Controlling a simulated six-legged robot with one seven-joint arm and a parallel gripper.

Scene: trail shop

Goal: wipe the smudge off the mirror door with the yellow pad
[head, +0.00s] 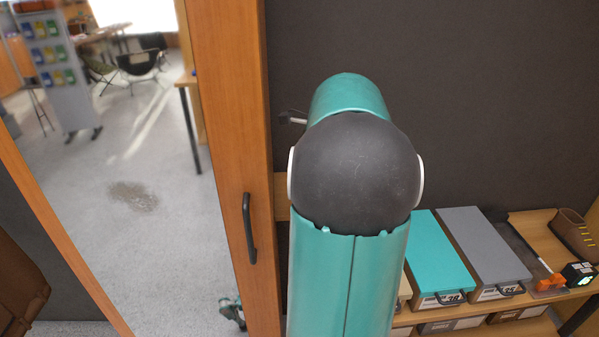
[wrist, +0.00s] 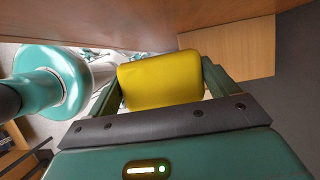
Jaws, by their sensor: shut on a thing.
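The mirror door (head: 229,150) stands at the left in the head view, with a wooden frame and a black handle (head: 249,228). A brownish smudge (head: 134,196) shows on its glass, left of the handle. In the wrist view my gripper (wrist: 162,82) is shut on the yellow pad (wrist: 160,80), which sits between its two green fingers. A wooden surface (wrist: 130,22) runs across the top of the wrist view, close beyond the pad. I cannot tell whether the pad touches it. In the head view my arm hides the gripper and the pad.
Shoe boxes, one teal (head: 437,252) and one grey (head: 468,243), stand on a wooden shelf at the right. A brown shoe (head: 575,236) and an orange tool (head: 549,283) lie beside them. A dark wall is behind my arm. A brown item (head: 18,285) is at the lower left.

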